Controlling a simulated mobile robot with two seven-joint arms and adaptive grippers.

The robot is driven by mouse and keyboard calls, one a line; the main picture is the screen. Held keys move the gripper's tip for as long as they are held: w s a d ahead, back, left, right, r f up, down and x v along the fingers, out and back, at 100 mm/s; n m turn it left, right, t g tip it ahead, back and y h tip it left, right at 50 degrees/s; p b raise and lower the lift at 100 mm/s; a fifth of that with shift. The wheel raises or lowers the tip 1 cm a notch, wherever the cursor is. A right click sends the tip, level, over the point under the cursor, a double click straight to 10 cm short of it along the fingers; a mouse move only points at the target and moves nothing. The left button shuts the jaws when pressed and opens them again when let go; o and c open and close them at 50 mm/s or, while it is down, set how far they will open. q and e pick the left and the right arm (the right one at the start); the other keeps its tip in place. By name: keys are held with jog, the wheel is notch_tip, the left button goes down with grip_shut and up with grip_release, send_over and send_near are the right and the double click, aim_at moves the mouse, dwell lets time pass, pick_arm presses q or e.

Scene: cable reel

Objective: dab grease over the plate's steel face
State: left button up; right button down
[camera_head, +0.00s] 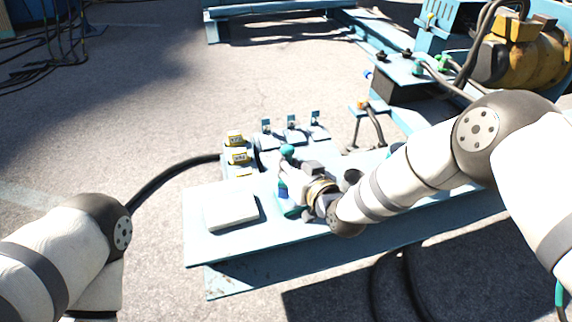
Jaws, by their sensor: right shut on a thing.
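A pale square plate (231,210) lies flat on the left part of the light-blue bench. Its upper face looks bare and evenly light from here. My right gripper (285,182) is just right of the plate, over the bench. It is shut on a small upright teal-and-blue thing (288,151), whose rounded teal top sticks up above the fingers. The fingers hide its middle, and I cannot tell whether its lower end touches the bench. My left arm comes in at the lower left, but its gripper is outside the picture.
The light-blue bench (199,240) has yellow-labelled blocks (238,156) and several small upright switches (291,131) along its back edge. A black cable (165,180) runs in from the left. A yellow motor (535,55) stands at the back right. Open pavement lies left of the bench.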

aim_at(288, 150)
jog(key=shift+a+r+p, duration=0.1)
jog(key=shift+r+p, duration=1.2)
jog(key=shift+r, duration=1.25)
jog(key=shift+f, duration=0.1)
jog(key=shift+f+b, duration=0.35)
jog(key=shift+f, duration=0.2)
